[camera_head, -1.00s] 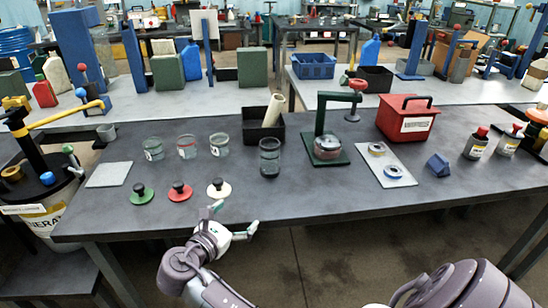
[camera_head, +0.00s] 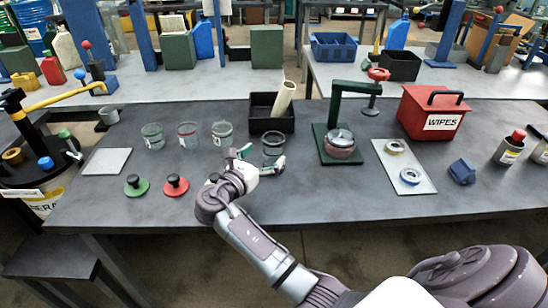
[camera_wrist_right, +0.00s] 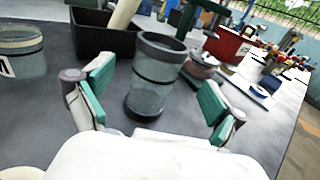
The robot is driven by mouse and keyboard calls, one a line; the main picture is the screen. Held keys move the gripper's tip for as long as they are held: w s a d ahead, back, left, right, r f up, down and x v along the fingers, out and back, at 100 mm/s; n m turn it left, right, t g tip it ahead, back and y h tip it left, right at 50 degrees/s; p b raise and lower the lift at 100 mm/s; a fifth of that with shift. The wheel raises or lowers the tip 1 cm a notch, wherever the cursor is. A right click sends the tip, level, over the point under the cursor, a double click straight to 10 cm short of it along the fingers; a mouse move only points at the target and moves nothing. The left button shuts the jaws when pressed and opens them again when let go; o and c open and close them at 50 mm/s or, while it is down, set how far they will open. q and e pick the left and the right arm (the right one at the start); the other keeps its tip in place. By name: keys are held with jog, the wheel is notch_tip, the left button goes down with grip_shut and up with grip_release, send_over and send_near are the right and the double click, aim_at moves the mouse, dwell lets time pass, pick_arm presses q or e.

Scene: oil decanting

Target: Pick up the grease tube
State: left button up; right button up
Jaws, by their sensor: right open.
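Nothing in view is clearly marked as a grease tube. A cream tube (camera_head: 284,98) leans in the black bin (camera_head: 262,127) at the back of the dark table, and its lower part shows in the right wrist view (camera_wrist_right: 124,14). In front of the bin stands an upright clear cylinder with dark bands (camera_head: 273,149), large in the right wrist view (camera_wrist_right: 155,76). My right gripper (camera_head: 259,162) is open and empty, its green-padded fingers apart. In the right wrist view the cylinder is ahead, between the finger directions, with no visible contact. My left gripper is out of view.
Several clear jars (camera_head: 187,136) stand left of the cylinder, with green (camera_head: 136,186) and red (camera_head: 175,185) knobbed lids before them. A green press (camera_head: 338,143) stands right of it, then a red wipes box (camera_head: 432,112) and a tray of rings (camera_head: 402,168).

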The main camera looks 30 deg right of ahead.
jog(key=x, duration=0.5)
jog(key=shift+w+f+p, duration=0.1)
jog(key=shift+w+p, duration=0.05)
jog(key=shift+p, duration=0.2)
jog(key=shift+d, duration=0.15)
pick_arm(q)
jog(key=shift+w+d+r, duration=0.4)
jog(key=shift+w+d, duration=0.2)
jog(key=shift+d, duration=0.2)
pick_arm(e)
jog(key=shift+c, duration=1.1)
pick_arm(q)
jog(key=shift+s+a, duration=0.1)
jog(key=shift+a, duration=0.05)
pick_arm(e)
jog(key=c, duration=1.3)
